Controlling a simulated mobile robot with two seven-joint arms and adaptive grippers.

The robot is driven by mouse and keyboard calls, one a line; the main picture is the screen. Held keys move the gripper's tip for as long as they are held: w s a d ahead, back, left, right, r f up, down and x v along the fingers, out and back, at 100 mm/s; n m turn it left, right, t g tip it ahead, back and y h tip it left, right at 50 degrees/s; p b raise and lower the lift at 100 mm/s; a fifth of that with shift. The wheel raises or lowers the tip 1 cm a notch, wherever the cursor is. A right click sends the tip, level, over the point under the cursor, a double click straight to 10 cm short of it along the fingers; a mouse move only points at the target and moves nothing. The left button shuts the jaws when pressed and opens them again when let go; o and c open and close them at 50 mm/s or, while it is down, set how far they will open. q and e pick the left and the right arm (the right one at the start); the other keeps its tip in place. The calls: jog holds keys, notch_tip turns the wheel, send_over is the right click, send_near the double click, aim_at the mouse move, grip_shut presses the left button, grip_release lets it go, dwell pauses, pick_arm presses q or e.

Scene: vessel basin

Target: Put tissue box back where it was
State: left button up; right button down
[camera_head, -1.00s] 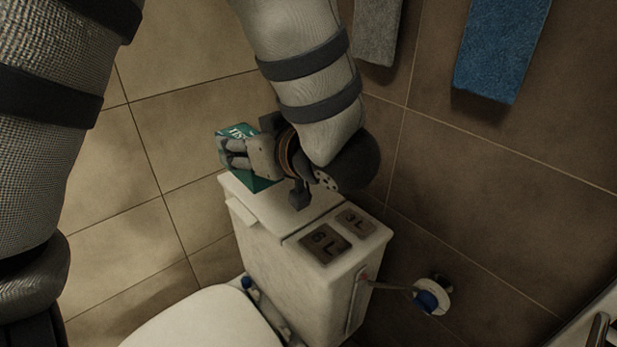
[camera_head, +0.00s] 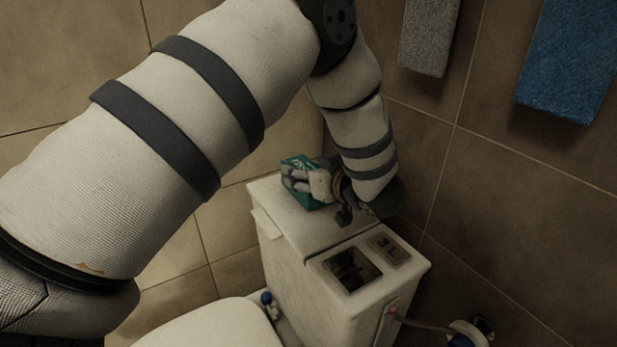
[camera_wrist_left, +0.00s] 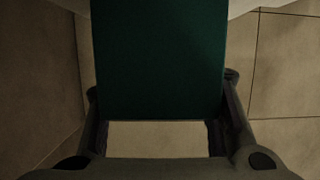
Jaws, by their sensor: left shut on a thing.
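The tissue box (camera_head: 297,165) is green with white lettering, at the far left end of the white cistern lid (camera_head: 283,213). My left gripper (camera_head: 312,184) is shut on it, with its fingers and wrist covering much of the box. I cannot tell whether the box rests on the lid or hangs just above it. In the left wrist view the green box (camera_wrist_left: 158,60) fills the space between the two fingers (camera_wrist_left: 160,115). My right gripper is not in view.
The cistern has a dark, sunken-looking square (camera_head: 350,270) and a 3 L button (camera_head: 389,249). The toilet lid (camera_head: 208,326) is below. A grey towel (camera_head: 430,35) and a blue towel (camera_head: 568,60) hang on the right wall. A supply valve (camera_head: 468,335) is at lower right.

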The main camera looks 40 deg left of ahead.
pick_arm(q)
jog(key=shift+f, duration=0.6)
jog(key=shift+r, duration=0.15)
jog(key=o, duration=1.2)
jog(key=shift+f, duration=0.2)
